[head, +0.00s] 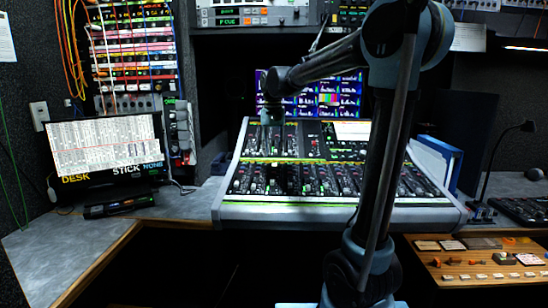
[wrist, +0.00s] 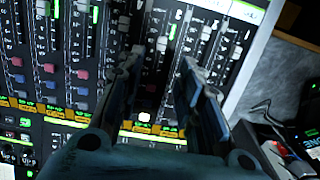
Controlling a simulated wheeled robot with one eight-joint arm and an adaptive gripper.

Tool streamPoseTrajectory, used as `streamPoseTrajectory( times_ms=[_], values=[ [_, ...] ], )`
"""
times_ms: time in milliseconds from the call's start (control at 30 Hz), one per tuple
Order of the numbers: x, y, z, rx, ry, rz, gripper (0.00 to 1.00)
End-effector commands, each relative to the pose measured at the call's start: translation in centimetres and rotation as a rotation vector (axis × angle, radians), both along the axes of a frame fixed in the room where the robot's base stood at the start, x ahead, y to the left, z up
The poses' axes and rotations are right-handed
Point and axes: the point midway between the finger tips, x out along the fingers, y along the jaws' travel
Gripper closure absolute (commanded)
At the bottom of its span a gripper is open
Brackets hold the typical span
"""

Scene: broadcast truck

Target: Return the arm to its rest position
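My arm rises in front of the camera in the head view and bends left over the mixing console (head: 345,212). My gripper (wrist: 162,60) points down at the console in the wrist view. Its two dark fingers are apart with nothing held between them. Faders and lit buttons of the console (wrist: 60,60) show below and between the fingers. I cannot tell whether the fingertips touch the panel. In the head view the fingers are small and dark against the console and hard to make out.
A monitor (head: 105,146) stands on the left desk with a dark device (head: 118,206) before it. Screens (head: 335,95) sit behind the console. A blue binder (head: 437,163) and a lamp (head: 528,126) stand at right. A wooden control panel (head: 480,262) lies at lower right.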

Motion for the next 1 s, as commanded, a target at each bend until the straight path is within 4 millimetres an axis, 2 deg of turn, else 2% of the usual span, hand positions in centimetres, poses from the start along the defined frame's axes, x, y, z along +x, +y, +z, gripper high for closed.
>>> streamPoseTrajectory(
  times_ms=[167, 467, 767, 1000],
  values=[
    [-2.3, -3.0, -0.7, 0.006, -0.014, 0.000, 0.67],
    [-8.8, -9.7, -3.6, 0.016, -0.058, 0.012, 0.67],
    [-15.6, -14.9, -8.1, 0.018, -0.102, 0.024, 0.67],
    [-20.9, -18.0, -12.9, 0.012, -0.138, 0.034, 0.67]
  ],
)
